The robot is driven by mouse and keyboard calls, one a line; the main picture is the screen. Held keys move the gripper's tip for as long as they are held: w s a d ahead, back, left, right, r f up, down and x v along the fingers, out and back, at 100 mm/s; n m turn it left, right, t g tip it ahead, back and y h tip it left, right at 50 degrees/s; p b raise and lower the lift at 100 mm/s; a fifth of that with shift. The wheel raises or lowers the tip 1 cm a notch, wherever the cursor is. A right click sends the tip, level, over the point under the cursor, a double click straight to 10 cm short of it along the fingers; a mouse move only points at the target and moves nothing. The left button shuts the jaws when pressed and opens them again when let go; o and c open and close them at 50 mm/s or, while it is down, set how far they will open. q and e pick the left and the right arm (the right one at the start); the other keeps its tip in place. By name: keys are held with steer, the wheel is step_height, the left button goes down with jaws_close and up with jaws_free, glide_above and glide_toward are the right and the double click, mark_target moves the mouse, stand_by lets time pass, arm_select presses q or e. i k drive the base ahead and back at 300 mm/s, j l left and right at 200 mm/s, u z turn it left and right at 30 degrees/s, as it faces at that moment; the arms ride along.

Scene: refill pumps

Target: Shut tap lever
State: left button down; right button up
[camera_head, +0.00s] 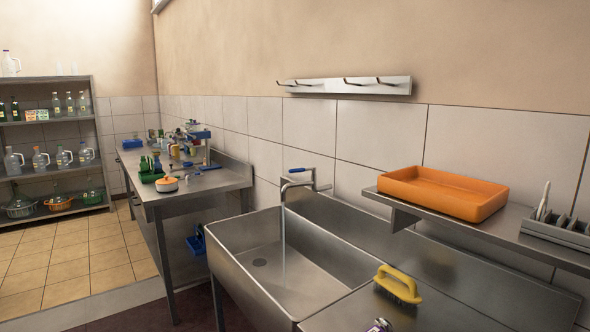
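The tap (313,182) stands at the back edge of the steel sink, by the tiled wall. Its lever has a blue handle (297,170) that points left from the top of the tap. The curved spout (292,186) hangs over the basin. A thin stream of water (283,240) falls from the spout into the sink (248,307). Neither of my grippers is in view.
A yellow-handled brush (398,285) lies on the drainboard right of the basin. An orange tray (443,192) and a grey rack (560,230) sit on a wall shelf right of the tap. A cluttered steel table (200,183) stands left.

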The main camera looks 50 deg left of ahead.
mark_target(312, 168)
steer(key=u, duration=1.55)
steer(key=j, duration=0.15)
steer(key=i+l+z, duration=0.05)
